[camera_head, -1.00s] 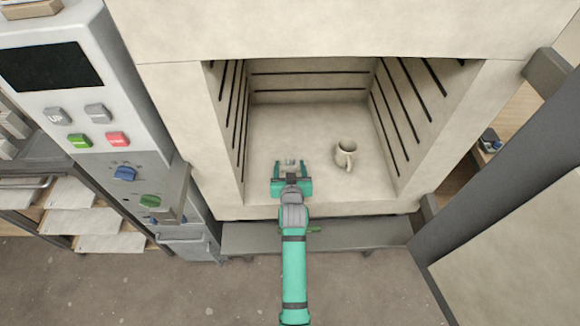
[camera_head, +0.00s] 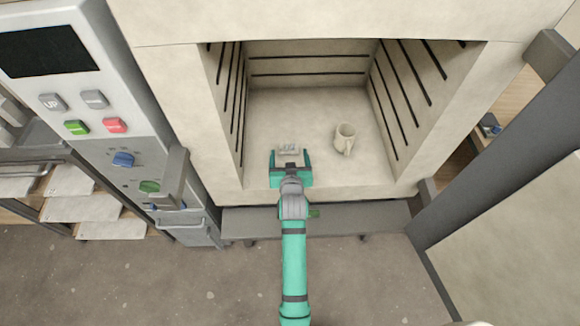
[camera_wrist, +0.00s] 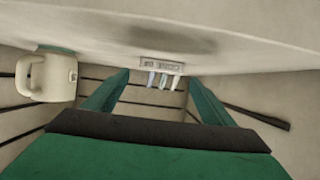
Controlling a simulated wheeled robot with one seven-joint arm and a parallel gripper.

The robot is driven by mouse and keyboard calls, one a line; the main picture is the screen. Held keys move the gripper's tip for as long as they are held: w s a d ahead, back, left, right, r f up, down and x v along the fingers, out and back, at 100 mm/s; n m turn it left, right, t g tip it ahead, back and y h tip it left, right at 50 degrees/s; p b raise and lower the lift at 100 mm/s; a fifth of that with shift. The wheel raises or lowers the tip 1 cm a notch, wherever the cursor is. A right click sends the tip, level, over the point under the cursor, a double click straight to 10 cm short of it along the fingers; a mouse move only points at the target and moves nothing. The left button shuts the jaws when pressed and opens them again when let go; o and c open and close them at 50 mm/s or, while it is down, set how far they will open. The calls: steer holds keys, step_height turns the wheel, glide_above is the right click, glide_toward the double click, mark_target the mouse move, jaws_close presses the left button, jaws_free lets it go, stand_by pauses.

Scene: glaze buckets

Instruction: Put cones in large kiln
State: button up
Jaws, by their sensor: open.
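The cones are a small pale block with several thin cones on it (camera_head: 288,149). They sit on the floor of the large kiln (camera_head: 262,110), near its front left. In the wrist view, which is upside down, the cone block (camera_wrist: 162,66) lies against the kiln floor, just past and between my fingertips. My gripper (camera_head: 290,156) is open at the kiln mouth, with a finger on each side of the cones' near side. In the wrist view my gripper (camera_wrist: 158,80) shows gaps between its fingers and the cones.
A cream mug (camera_head: 345,136) stands on the kiln floor right of the cones; it also shows in the wrist view (camera_wrist: 48,76). Ribbed kiln walls flank the opening. A control panel (camera_head: 85,110) is at left, and the kiln door (camera_head: 500,175) stands open at right.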

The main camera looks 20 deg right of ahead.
steer(key=v, duration=0.9)
steer(key=shift+s+r, duration=0.1)
steer(key=shift+s, duration=0.05)
steer(key=s+a+f+n+t+y, duration=0.1)
steer(key=s+a+f, duration=0.1)
steer(key=s+a, duration=0.45)
steer(key=s+a+f+y, duration=0.1)
steer(key=s+a+f, duration=0.15)
steer(key=s, duration=0.75)
steer(key=s+a+r+n+y, duration=0.1)
steer(key=s+a+r, duration=0.2)
steer(key=s, duration=0.6)
steer(key=s+a+r+n+t, duration=0.1)
steer(key=s+a+r, duration=0.3)
steer(key=s, duration=0.5)
steer(key=shift+r+y, duration=0.4)
steer(key=shift+r, duration=0.3)
steer(key=shift+a, duration=0.1)
